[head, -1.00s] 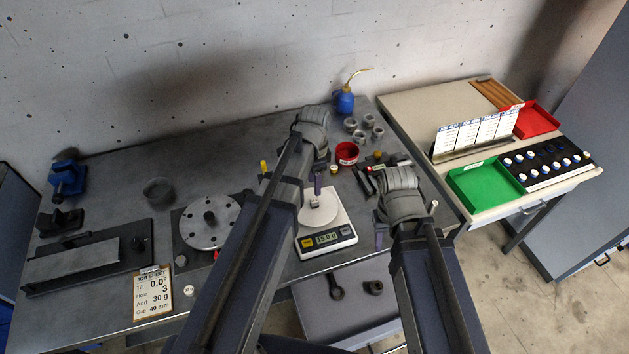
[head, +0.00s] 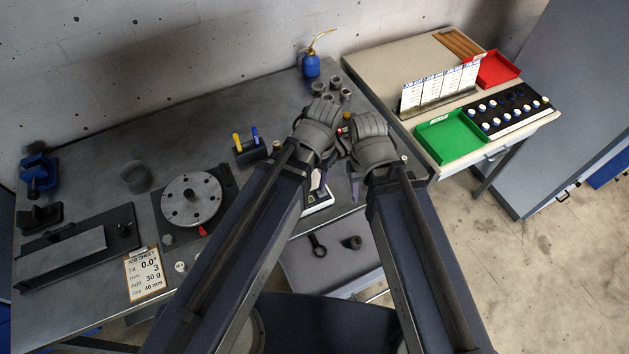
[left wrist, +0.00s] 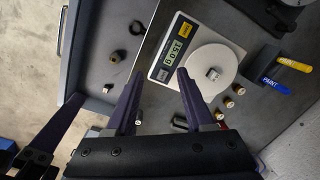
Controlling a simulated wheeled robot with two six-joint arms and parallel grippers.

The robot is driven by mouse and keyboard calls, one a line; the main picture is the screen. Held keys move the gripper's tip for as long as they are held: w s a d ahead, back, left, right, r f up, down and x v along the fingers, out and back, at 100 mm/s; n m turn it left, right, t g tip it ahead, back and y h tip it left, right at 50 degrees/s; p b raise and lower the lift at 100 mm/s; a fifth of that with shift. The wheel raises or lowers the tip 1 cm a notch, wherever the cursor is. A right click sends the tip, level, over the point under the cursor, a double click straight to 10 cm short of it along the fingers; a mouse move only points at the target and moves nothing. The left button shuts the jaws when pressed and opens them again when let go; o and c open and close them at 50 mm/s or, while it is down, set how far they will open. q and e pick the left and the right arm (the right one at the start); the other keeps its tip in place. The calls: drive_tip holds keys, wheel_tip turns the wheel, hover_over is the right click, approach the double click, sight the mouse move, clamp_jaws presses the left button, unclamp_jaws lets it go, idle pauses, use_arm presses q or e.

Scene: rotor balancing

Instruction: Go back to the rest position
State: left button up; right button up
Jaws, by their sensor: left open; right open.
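My left gripper (head: 318,180) is open and empty in front of the digital scale (head: 320,205), which my left arm mostly hides in the head view. In the left wrist view, my left gripper's two fingers (left wrist: 158,78) are spread with nothing between them, close by the scale's front edge (left wrist: 163,73). A small metal piece (left wrist: 213,73) sits on the scale's round white pan (left wrist: 203,58), and the display appears to read 15.0. My right gripper (head: 355,182) is open just right of the left one; its wrist is close beside the left wrist.
The rotor disc (head: 192,200) and job sheet (head: 146,274) are at left. A block with yellow and blue markers (head: 252,150) stands behind my left arm. An open drawer (head: 325,258) lies below the bench front. The side table holds green (head: 450,138) and red trays (head: 495,70).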

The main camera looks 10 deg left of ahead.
use_arm(q)
drive_tip(key=shift+s+d+n, duration=0.3)
drive_tip(key=shift+s+n, duration=0.05)
drive_tip(key=shift+s, duration=0.25)
drive_tip(key=shift+s+d+n, duration=0.25)
drive_tip(key=shift+s+n, duration=0.1)
drive_tip(key=shift+s, duration=0.2)
drive_tip(key=shift+f, duration=0.1)
use_arm(e)
drive_tip(key=shift+f, duration=0.1)
use_arm(q)
wheel_tip(320, 180, down, 5)
drive_tip(key=b, duration=0.4)
drive_tip(key=shift+r+b, duration=0.2)
drive_tip(key=shift+b, duration=0.2)
use_arm(e)
wheel_tip(320, 180, down, 5)
drive_tip(key=shift+r, duration=0.2)
use_arm(q)
drive_tip(key=shift+a, duration=0.1)
use_arm(e)
drive_tip(key=shift+a, duration=0.1)
